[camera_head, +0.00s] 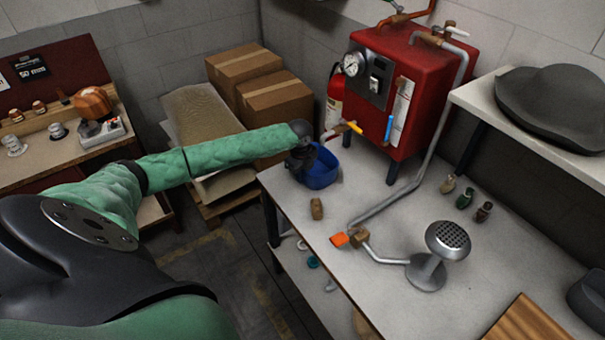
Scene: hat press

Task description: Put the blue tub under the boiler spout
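The blue tub (323,174) stands near the far left corner of the grey table, just in front of and below the boiler's spout (329,136) with its yellow handle (354,128). The red boiler (423,75) stands on legs at the back of the table. My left gripper (301,163) reaches in from the left and is at the tub's left rim, hiding part of it. Its dark fingers blend together, so I cannot tell whether they grip the rim. My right gripper is not in view.
The grey table (400,265) holds a small brown block (317,209), a steel steam head (447,240) with pipe, and several small bottles to the right. A shelf with a dark hat form (555,100) overhangs at right. Cardboard boxes (275,105) stand behind my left arm.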

